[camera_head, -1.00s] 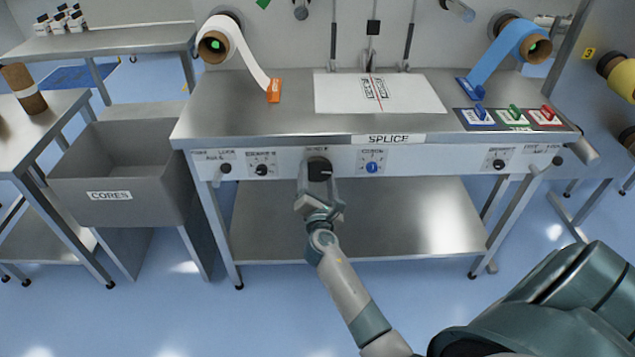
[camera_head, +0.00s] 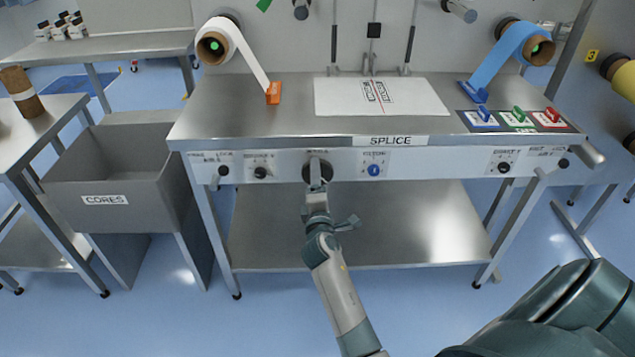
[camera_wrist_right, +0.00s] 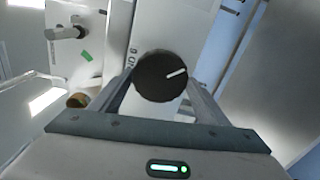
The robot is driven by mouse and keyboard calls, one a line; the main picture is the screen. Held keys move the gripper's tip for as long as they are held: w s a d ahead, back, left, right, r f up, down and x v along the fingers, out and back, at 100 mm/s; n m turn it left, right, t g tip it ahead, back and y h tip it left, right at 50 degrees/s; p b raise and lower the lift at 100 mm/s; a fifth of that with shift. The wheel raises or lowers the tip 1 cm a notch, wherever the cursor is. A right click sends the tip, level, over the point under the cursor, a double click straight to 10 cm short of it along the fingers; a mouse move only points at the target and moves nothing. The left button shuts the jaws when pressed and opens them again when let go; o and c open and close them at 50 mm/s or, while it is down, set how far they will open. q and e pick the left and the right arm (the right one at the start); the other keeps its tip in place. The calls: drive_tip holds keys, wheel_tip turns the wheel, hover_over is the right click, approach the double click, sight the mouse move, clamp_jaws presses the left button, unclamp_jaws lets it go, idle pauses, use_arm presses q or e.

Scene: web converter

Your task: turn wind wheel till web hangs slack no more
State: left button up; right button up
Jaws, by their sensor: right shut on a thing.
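The wind wheel is a round black knob (camera_head: 310,171) on the front panel, below and left of the SPLICE label. It shows in the right wrist view (camera_wrist_right: 161,76) with a white mark pointing to the upper right. My right gripper (camera_head: 317,180) is shut on it, one finger on each side, and hides part of it in the head view. The white web (camera_head: 253,62) runs from the left roll (camera_head: 214,46) down to an orange clip (camera_head: 273,93), and looks nearly straight. The blue web (camera_head: 500,58) runs from the right roll (camera_head: 538,49) to a blue clip (camera_head: 473,92). My left gripper is not in view.
A white splice sheet (camera_head: 420,97) lies on the tabletop. Smaller knobs (camera_head: 260,172) and a blue button (camera_head: 375,170) sit beside the wheel. A grey CORES bin (camera_head: 150,200) is at the left.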

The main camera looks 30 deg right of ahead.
idle(0.4)
drive_tip(key=o, duration=1.1)
drive_tip(key=shift+c, duration=0.2)
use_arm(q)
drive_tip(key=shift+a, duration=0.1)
